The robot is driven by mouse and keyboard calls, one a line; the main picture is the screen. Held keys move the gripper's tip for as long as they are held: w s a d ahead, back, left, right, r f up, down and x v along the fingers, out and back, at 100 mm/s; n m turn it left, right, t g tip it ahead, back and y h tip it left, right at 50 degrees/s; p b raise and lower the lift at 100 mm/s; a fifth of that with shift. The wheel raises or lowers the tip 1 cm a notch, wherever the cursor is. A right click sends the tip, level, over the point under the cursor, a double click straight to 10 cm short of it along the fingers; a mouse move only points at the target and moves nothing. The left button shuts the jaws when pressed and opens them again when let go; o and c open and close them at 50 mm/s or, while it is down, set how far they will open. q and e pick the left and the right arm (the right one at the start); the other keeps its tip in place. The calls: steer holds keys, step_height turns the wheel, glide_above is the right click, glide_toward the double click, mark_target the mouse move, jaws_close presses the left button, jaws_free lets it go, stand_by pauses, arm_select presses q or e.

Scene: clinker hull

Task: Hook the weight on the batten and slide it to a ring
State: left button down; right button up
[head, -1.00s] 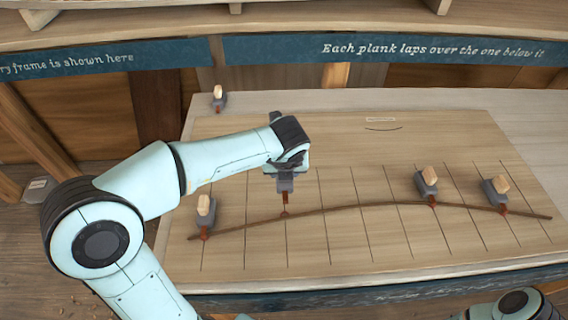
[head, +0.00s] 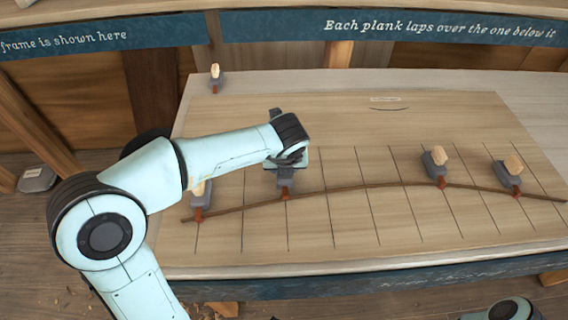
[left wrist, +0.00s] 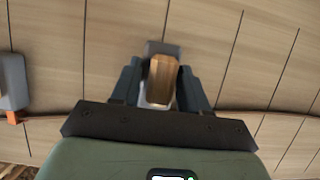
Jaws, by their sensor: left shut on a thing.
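My left gripper (head: 287,160) is shut on the wooden handle of a grey weight (head: 285,179). The handle (left wrist: 162,80) shows between the fingers in the left wrist view. The weight's reddish hook (head: 284,193) is at the thin brown batten (head: 350,188); I cannot tell whether it is seated on it. The batten curves across the lined board (head: 340,125). Other weights stand at the batten: one at its left end (head: 197,204), partly behind my arm, and two at the right (head: 434,165) (head: 511,178). I can make out no ring. My right gripper is out of view.
A spare weight (head: 215,80) stands at the board's back left corner. A small label (head: 385,99) and a short arc lie near the back. The batten between the held weight and the right-hand weights is clear. The left-end weight (left wrist: 13,80) stands close by.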

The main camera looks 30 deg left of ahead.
arm_select(q)
steer(key=shift+r, duration=0.1)
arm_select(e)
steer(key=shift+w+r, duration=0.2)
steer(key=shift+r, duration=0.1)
arm_select(q)
steer(key=shift+f, duration=0.55)
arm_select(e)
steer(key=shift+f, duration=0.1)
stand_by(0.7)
arm_select(q)
steer(key=shift+w+p, duration=0.1)
steer(key=shift+p, duration=0.2)
steer(key=shift+w+a+r+p, duration=0.1)
steer(key=shift+w+a+p, duration=0.1)
steer(key=shift+w+p, duration=0.1)
steer(key=shift+w+a, duration=0.1)
steer(key=shift+w, duration=0.05)
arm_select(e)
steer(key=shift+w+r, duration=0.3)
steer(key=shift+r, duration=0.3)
arm_select(q)
steer(key=shift+f+p, duration=0.25)
steer(key=shift+p, duration=0.2)
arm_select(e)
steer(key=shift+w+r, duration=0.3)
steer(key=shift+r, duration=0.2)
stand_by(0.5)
